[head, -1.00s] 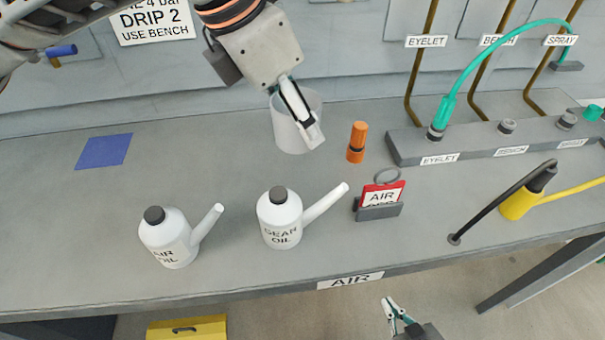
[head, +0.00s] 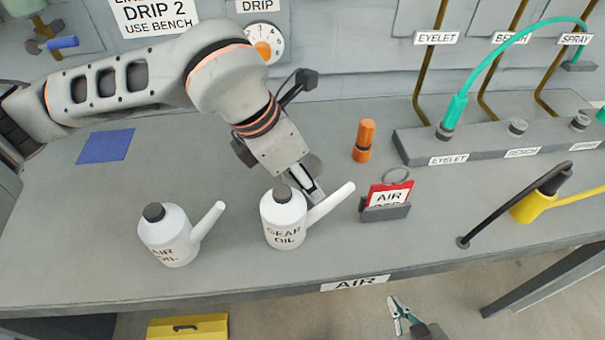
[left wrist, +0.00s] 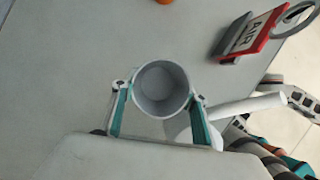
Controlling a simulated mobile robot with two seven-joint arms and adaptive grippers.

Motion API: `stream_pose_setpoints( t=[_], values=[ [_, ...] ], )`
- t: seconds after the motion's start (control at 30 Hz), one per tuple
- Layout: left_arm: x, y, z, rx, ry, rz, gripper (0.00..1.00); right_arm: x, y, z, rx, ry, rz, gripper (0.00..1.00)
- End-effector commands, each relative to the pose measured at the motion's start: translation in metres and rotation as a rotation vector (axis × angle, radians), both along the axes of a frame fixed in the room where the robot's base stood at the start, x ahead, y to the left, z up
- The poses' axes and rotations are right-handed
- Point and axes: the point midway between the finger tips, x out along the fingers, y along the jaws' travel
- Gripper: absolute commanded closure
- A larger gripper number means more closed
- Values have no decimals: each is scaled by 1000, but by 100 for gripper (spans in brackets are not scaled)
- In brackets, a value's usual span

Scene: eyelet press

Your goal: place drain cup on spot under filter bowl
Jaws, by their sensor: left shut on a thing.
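The drain cup is a round, grey, open-topped cup, seen from above in the left wrist view (left wrist: 162,88). My left gripper (left wrist: 158,107) is shut on it, one finger on each side. In the head view my left gripper (head: 316,192) points down behind the gear oil can, and the gripper and arm hide most of the cup. A flat blue square (head: 105,147) lies bare at the bench's left back. Above it, a fitting with a blue handle (head: 62,43) is partly seen; I cannot tell whether it is the filter bowl. My right gripper (head: 398,308) is low, off the bench's front edge.
The gear oil can (head: 284,222) stands close to my left gripper, and the air oil can (head: 168,238) is further left. An orange cylinder (head: 364,140), a red AIR tag in a holder (head: 386,205) and a hose manifold (head: 480,140) are to the right.

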Motion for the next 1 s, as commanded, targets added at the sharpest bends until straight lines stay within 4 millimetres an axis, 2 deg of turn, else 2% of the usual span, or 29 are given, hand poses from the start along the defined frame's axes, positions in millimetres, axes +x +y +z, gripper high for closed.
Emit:
stream_pose_setpoints(
  t=[0.27,0.3,0.37,0.77,0.87,1.0],
  values=[
    [0,0,-1,0,-2,-1,78,-4,1,-2,0,7,1,100],
    [0,0,-2,0,-2,-1,54,-4,1,-2,0,7,1,100],
    [0,0,-1,0,-2,-1,40,-4,1,-2,1,6,1,100],
    [0,0,3,0,-3,0,40,1,1,3,0,-4,1,100],
    [-1,3,12,-1,-6,1,40,4,0,5,1,-8,0,100],
    [-6,11,36,-1,-8,1,40,6,0,7,2,-11,-1,100]
  ],
)
